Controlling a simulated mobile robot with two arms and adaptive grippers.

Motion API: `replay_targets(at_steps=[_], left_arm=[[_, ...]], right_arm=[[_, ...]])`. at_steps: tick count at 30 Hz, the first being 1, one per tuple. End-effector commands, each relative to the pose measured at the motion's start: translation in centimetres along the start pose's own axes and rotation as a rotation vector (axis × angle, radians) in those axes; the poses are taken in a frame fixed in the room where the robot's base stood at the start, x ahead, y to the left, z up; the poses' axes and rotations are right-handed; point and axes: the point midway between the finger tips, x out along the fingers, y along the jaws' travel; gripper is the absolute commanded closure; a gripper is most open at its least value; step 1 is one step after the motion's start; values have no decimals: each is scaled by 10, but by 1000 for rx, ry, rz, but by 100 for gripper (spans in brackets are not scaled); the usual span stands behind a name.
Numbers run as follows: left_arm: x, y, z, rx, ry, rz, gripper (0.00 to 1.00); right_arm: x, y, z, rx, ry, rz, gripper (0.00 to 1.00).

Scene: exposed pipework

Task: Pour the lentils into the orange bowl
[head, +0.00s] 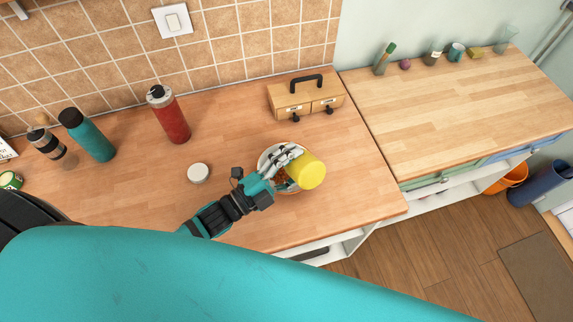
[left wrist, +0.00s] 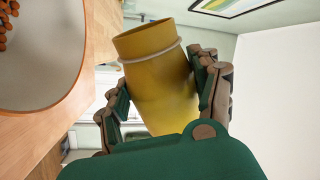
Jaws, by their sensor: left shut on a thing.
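My left gripper (head: 290,168) is shut around a yellow cup (head: 307,171), which it holds tilted over the bowl's right side. In the left wrist view the cup (left wrist: 160,85) is between the fingers, its open end toward the top left; its inside is mostly hidden. My right gripper is not in view.
A small wooden drawer box (head: 290,100) stands behind the bowl. A round white lid (head: 198,173), a red bottle (head: 170,118) and a teal bottle (head: 90,137) are to the left. The counter's front edge is close to the bowl.

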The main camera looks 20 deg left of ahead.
Motion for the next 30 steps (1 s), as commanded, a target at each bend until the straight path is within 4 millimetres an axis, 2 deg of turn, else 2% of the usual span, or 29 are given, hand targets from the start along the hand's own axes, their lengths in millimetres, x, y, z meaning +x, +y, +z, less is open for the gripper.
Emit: replay_targets(at_steps=[30], left_arm=[[1, -4, 1, -59, -7, -2, 75]], right_arm=[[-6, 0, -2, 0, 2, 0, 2]])
